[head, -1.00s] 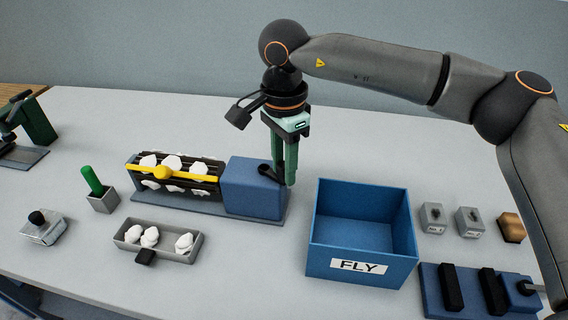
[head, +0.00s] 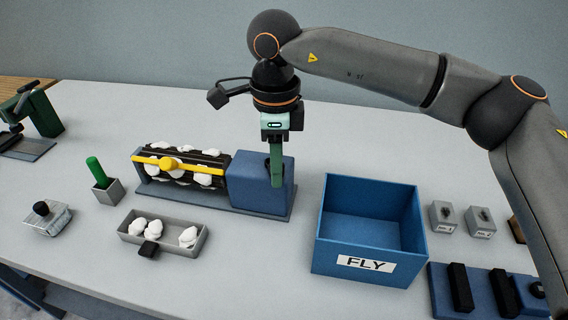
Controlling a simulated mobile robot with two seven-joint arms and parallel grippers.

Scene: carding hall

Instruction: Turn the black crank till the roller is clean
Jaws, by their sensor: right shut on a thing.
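The roller (head: 197,177) is dark and slatted, mounted on a blue-grey base, with several white fibre tufts still on it. A yellow bar (head: 187,166) with a round knob runs along its front. The blue housing (head: 246,184) sits at the roller's right end. The black crank (head: 267,166) is at the housing's right side, mostly hidden by my right gripper. My right gripper (head: 277,182) points down there, its green fingers shut on the crank. My left gripper is out of view.
An open blue FLY bin (head: 367,265) stands right of the housing. A grey tray (head: 133,228) with white tufts lies in front of the roller. A green-handled tool in a holder (head: 108,190) stands left. Small grey blocks (head: 443,217) and a blue device (head: 440,296) are at right.

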